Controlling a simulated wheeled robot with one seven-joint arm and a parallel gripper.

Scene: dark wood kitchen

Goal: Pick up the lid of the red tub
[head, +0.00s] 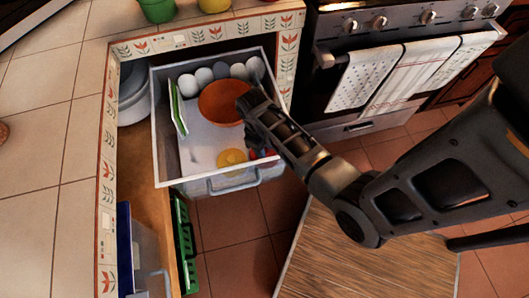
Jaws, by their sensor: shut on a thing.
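A round orange-red piece, which looks like the lid (220,103), is over the white pulled-out drawer (162,130). My gripper (248,100) is at its right edge and is shut on it. The fingertips are small and dark, and partly hidden by my wrist. I cannot tell how far the lid is above the drawer floor. A bit of red (264,154) shows beside my wrist in the drawer's front right; it may be part of the red tub, but my arm hides most of it.
Several white egg-like things (204,76) line the drawer's back. A yellow round thing (231,158) is near its front, and a green-edged white carton (178,108) at its left. The oven (350,25) with towels stands right. A wooden surface (365,268) is below my arm.

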